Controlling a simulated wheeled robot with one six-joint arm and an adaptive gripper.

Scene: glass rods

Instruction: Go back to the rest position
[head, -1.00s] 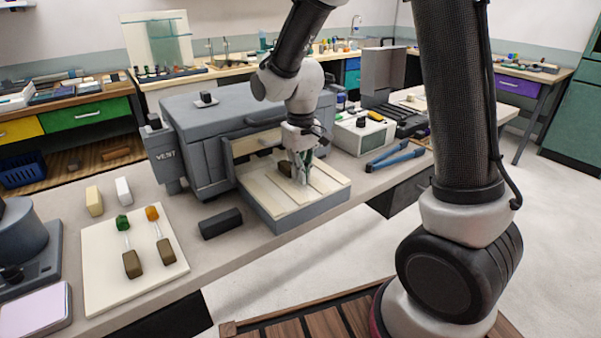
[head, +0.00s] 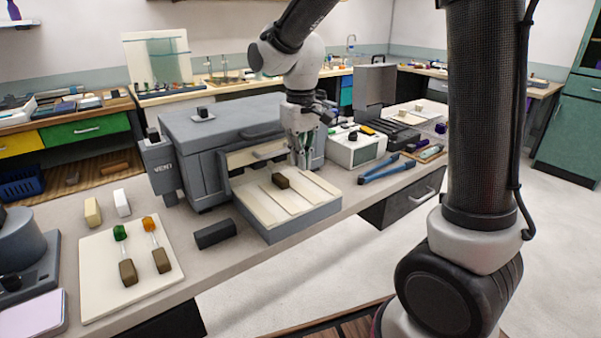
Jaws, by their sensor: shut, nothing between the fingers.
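My gripper (head: 301,162) is shut and empty. It hangs pointing down above the back right part of the kiln's pulled-out, cream-lined tray (head: 330,205). A small dark brown block (head: 281,181) lies on the tray, to the left of and nearer than my gripper, apart from it. The tray sits in front of the grey box-shaped kiln (head: 225,125), which has a lid handle and a vent unit marked VENT (head: 163,166) on its left. The fingertips are small in this view.
A cream board (head: 95,290) at the front left holds two rods with green and orange tips. A black block (head: 215,234) lies left of the tray. The floor at front right is clear.

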